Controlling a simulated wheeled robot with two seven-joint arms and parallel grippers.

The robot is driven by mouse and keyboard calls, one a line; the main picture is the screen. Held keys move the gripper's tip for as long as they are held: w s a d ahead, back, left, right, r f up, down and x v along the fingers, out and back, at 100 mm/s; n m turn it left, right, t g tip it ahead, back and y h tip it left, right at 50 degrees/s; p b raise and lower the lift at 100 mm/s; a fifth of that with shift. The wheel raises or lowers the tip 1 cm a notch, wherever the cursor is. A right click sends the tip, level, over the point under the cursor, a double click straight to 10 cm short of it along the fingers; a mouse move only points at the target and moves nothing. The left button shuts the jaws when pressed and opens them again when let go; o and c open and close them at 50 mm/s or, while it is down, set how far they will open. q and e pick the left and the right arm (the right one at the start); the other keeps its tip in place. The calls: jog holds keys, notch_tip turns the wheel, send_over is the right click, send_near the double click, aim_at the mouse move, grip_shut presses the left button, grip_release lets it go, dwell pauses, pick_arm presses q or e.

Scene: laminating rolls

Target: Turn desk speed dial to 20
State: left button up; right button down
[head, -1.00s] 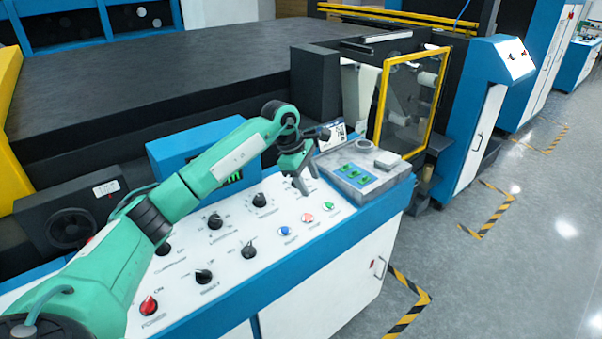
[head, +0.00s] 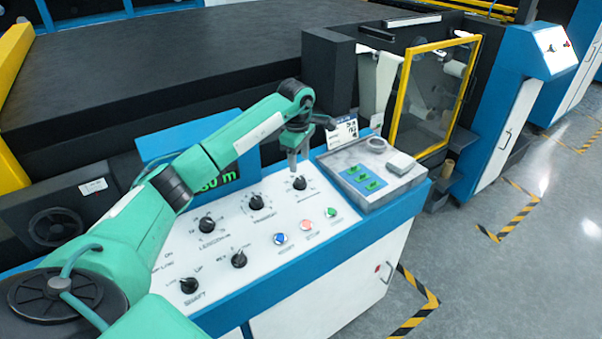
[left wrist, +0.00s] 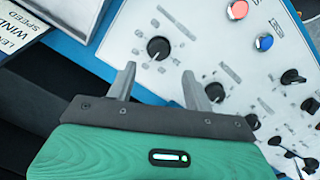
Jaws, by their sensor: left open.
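The white control desk (head: 262,262) carries several black dials. The far-right dial in its back row (head: 300,183) lies just below my left gripper (head: 294,170); its label is too small to read. In the left wrist view this dial (left wrist: 158,47) has marks around it and sits just beyond the fingertips. My left gripper (left wrist: 159,74) is open and empty, its two fingers pointing at the dial, one to each side and apart from it. My right gripper is out of view.
Other dials (head: 257,203) and (head: 207,225) stand to the left, with blue, red and green buttons (head: 305,225) in front. A sign (head: 342,132) and a green-digit display (head: 218,181) stand behind.

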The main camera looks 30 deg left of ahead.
aim_at(301, 179)
pick_arm(q)
jog(key=f, duration=0.2)
jog(key=f+p, duration=0.1)
jog(key=f, duration=0.3)
jog(key=shift+w+f+p, duration=0.15)
jog(key=shift+w+p, duration=0.15)
jog(key=shift+p, duration=0.05)
jog(key=shift+f, duration=0.4)
jog(key=shift+w+f, duration=0.1)
jog(key=shift+f, duration=0.25)
jog(key=shift+c, duration=0.4)
jog(key=c, duration=0.9)
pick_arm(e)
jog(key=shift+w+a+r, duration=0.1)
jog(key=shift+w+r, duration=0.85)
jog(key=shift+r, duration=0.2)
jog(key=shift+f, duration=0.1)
